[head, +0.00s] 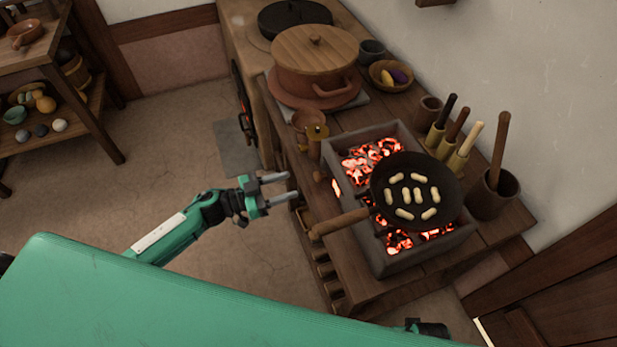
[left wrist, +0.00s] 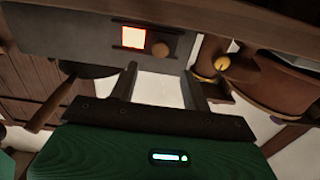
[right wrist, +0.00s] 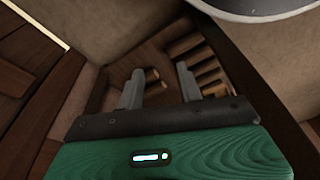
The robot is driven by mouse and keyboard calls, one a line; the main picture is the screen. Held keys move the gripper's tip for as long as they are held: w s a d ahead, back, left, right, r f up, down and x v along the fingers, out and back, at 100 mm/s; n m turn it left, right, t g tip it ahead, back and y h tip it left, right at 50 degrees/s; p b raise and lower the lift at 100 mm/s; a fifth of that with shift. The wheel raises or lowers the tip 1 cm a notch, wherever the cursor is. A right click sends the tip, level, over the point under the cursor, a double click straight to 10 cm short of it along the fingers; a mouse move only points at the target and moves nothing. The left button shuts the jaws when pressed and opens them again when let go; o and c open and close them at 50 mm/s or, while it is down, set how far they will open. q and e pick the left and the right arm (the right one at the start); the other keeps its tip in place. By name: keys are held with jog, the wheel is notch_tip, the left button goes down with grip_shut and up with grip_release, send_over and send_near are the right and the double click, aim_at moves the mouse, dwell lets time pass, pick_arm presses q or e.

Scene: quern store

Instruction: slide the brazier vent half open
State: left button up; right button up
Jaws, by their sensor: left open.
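The brazier (head: 430,255) is a grey box of glowing coals on the wooden counter. Its vent (head: 336,187) shows a glowing opening in the side facing my left gripper, with a round wooden knob (head: 319,175) beside it. In the left wrist view the glowing vent opening (left wrist: 132,37) is bright and the knob (left wrist: 160,48) is just to its right. My left gripper (head: 290,187) is open and empty, short of the knob and apart from it. The knob lies ahead between its fingers (left wrist: 160,73). My right gripper (right wrist: 158,72) is open and empty, facing the shelving below the counter.
A black pan (head: 452,196) of several pale pieces rests on the brazier, its wooden handle (head: 340,223) jutting out near my left gripper. A lidded pot (head: 315,55) is behind. The floor (head: 180,140) left is clear.

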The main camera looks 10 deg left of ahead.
aim_at(315, 177)
pick_arm(q)
jog(key=x, duration=0.7)
jog(key=shift+w, duration=0.1)
grip_shut()
